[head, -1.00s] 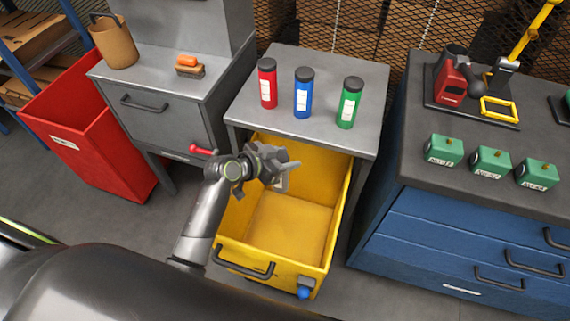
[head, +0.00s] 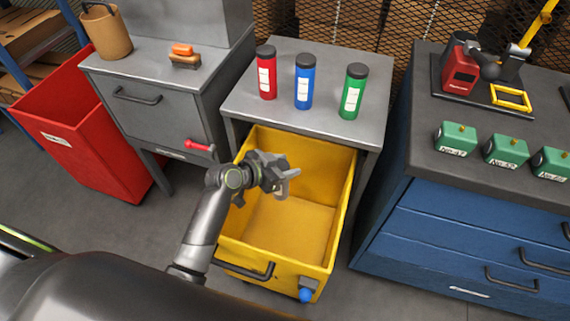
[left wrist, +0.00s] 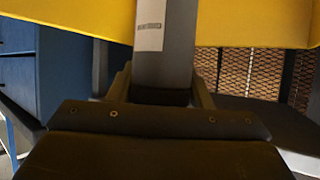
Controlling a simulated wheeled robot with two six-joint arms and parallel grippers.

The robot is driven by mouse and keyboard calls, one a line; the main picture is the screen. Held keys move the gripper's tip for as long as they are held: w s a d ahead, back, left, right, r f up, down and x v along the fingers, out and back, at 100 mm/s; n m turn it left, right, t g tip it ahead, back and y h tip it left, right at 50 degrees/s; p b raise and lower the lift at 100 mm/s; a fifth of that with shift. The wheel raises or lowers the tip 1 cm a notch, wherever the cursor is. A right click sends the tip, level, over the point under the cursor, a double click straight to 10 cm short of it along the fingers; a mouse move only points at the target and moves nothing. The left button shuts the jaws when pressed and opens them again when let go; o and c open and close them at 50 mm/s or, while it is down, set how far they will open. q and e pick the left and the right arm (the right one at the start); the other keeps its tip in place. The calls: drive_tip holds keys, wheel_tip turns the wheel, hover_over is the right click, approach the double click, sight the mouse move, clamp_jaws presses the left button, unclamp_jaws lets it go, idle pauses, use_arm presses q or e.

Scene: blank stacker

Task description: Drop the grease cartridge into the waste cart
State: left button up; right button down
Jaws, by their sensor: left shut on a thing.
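My left gripper (head: 284,180) is over the open yellow cart (head: 340,215), which stands under the grey table. In the left wrist view my left gripper (left wrist: 163,88) is shut on a grey cartridge (left wrist: 177,58) with a white label. The cartridge is mostly hidden in the head view. The yellow cart also shows in the left wrist view (left wrist: 70,18), behind the cartridge. The visible part of the cart's floor looks empty. My right gripper is not in view.
Red (head: 266,73), blue (head: 304,82) and green (head: 353,92) cartridges stand upright on the grey table (head: 330,55). A red bin (head: 85,135) stands at left. A blue drawer cabinet (head: 450,235) is at right, with green boxes (head: 505,150) on top.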

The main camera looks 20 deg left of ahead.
use_arm(q)
drive_tip(key=o, duration=1.3)
drive_tip(key=v, duration=1.7)
drive_tip(key=shift+s+p, duration=0.2)
drive_tip(key=shift+p, duration=0.1)
drive_tip(key=shift+a, duration=0.1)
